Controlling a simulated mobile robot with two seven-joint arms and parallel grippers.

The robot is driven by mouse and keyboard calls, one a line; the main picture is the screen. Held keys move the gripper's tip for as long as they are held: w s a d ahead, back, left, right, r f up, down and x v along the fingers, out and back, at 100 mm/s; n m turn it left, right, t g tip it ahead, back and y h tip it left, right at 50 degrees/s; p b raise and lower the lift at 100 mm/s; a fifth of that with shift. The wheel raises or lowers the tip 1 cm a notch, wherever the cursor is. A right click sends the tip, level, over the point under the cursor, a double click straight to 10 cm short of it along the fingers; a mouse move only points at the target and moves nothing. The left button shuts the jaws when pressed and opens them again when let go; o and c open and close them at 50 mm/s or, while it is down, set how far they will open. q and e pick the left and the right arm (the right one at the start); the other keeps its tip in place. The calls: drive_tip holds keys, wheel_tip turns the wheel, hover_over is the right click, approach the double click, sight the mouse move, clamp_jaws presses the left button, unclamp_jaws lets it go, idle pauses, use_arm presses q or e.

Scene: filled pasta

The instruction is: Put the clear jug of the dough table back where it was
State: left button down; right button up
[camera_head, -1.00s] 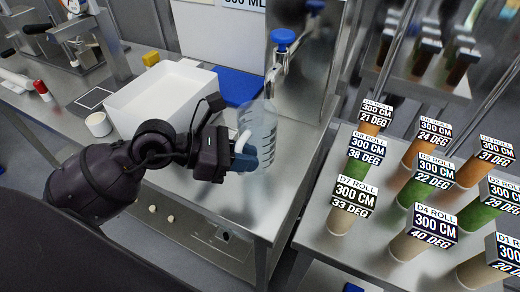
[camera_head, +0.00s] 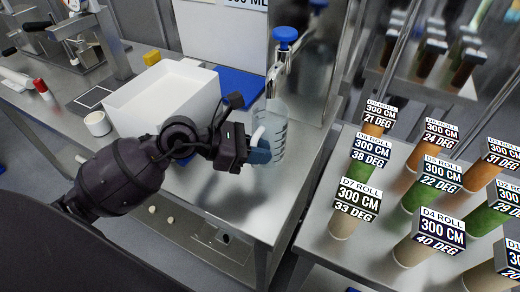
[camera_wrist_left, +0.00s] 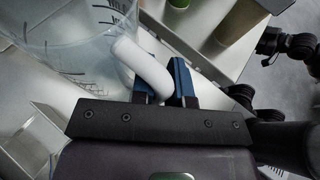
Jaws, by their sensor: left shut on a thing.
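The clear jug (camera_head: 275,128) is upright at the right end of the steel dough table (camera_head: 215,200), with dark marks on its side. I cannot tell whether its base touches the table. My left gripper (camera_head: 262,150) is at the jug's near left side, shut on its white handle. In the left wrist view the white handle (camera_wrist_left: 142,66) passes between the blue fingers (camera_wrist_left: 166,82), and the jug's clear wall (camera_wrist_left: 75,60) fills the upper left. My right gripper is not in the head view.
A blue-topped tap or dispenser (camera_head: 285,38) stands right behind the jug by a steel panel. A white tray (camera_head: 150,112), a blue mat (camera_head: 238,84) and a small white cup (camera_head: 97,123) are to the left. Labelled rolls (camera_head: 355,195) crowd the table at right.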

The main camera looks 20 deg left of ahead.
use_arm(q)
drive_tip(key=shift+f, duration=0.15)
drive_tip(key=c, duration=1.1)
unclamp_jaws()
drive_tip(key=shift+s+a+r, duration=0.1)
drive_tip(key=shift+a+r, duration=0.1)
drive_tip(key=shift+r, duration=0.05)
drive_tip(key=v, duration=1.1)
drive_tip(key=shift+s+a+r, duration=0.15)
drive_tip(key=shift+a, duration=0.05)
